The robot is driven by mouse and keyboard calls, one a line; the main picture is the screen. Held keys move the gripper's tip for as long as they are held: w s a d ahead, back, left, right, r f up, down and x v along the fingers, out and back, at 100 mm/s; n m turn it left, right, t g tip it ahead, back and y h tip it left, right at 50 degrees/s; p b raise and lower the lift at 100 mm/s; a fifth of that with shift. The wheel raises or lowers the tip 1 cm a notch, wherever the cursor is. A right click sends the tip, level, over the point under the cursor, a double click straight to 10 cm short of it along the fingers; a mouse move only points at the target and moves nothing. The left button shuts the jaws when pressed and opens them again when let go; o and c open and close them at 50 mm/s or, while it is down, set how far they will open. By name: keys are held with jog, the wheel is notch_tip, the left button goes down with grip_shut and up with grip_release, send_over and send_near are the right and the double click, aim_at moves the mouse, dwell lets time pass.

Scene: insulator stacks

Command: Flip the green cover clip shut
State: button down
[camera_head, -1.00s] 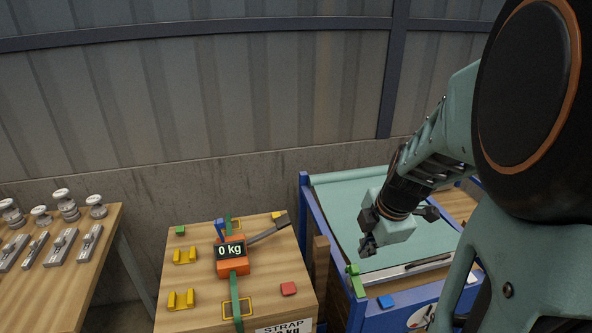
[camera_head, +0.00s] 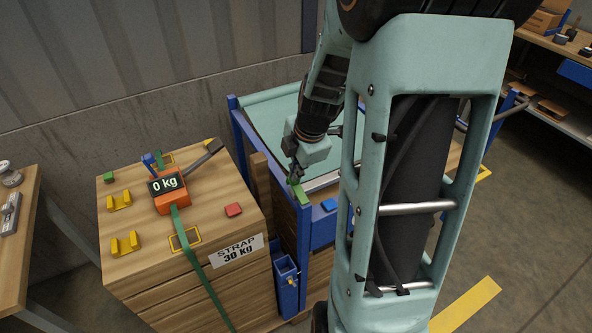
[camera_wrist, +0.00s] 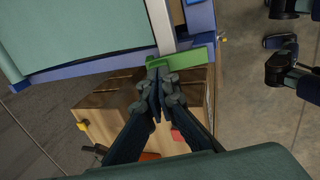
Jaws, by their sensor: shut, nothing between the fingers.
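The green cover clip (camera_head: 301,194) is at the front left corner of the blue-framed bench with the teal cover (camera_head: 270,122). My gripper (camera_head: 293,178) is shut and empty, pointing down just above the clip. In the wrist view the clip (camera_wrist: 188,56) is a green bar lying across the end of a pale metal strip (camera_wrist: 161,22). The shut fingertips (camera_wrist: 157,72) are right at the clip's near edge and overlap it in the picture. I cannot tell whether they touch it, or whether the clip is fully closed.
A wooden strap stand (camera_head: 150,245) with an orange "0 kg" gauge (camera_head: 170,203) and green strap stands close left of the bench. A blue block (camera_head: 329,205) sits right of the clip. My arm hides much of the bench's right side. Open floor lies at front right.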

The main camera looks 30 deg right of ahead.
jog(key=shift+w+r+p, duration=0.1)
jog(key=shift+p, duration=0.25)
jog(key=shift+w+g+p, duration=0.15)
jog(key=shift+g+p, duration=0.15)
jog(key=shift+p, duration=0.2)
jog(key=shift+w+f+g+p, duration=0.35)
jog(key=shift+g+p, duration=0.15)
jog(key=shift+p, duration=0.25)
jog(key=shift+w+f+g, duration=0.25)
jog(key=shift+f+g, duration=0.1)
jog(key=shift+g, duration=0.05)
jog(key=shift+w+f, duration=0.3)
jog(key=shift+f, duration=0.15)
jog(key=shift+r, duration=0.1)
